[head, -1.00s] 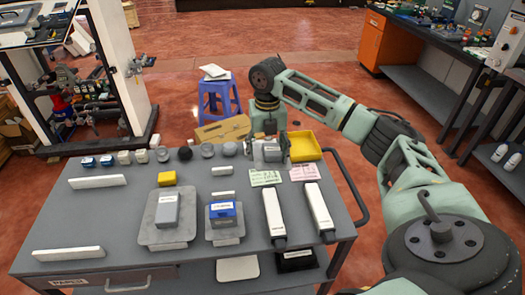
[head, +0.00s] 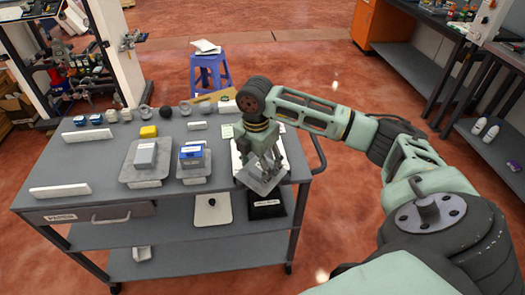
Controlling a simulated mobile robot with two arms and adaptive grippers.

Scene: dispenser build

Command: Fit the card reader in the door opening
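My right gripper (head: 262,172) points down over the front right of the grey cart top (head: 105,165). It appears closed around a grey, tilted, box-like piece (head: 264,184), partly hidden by the fingers; I cannot tell for sure that this is the card reader. Two white bars lie under and behind the arm, mostly covered. A grey labelled box (head: 145,154) and a blue-topped box (head: 191,155) each sit on a grey plate to the left of the gripper. I cannot make out a door opening. My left gripper is not in view.
A yellow block (head: 149,131) and white bars (head: 60,190) lie on the cart, with small round parts along its back edge. A lower shelf holds a black tray (head: 266,207). A blue stool (head: 209,74) stands behind. Floor right of the cart is clear.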

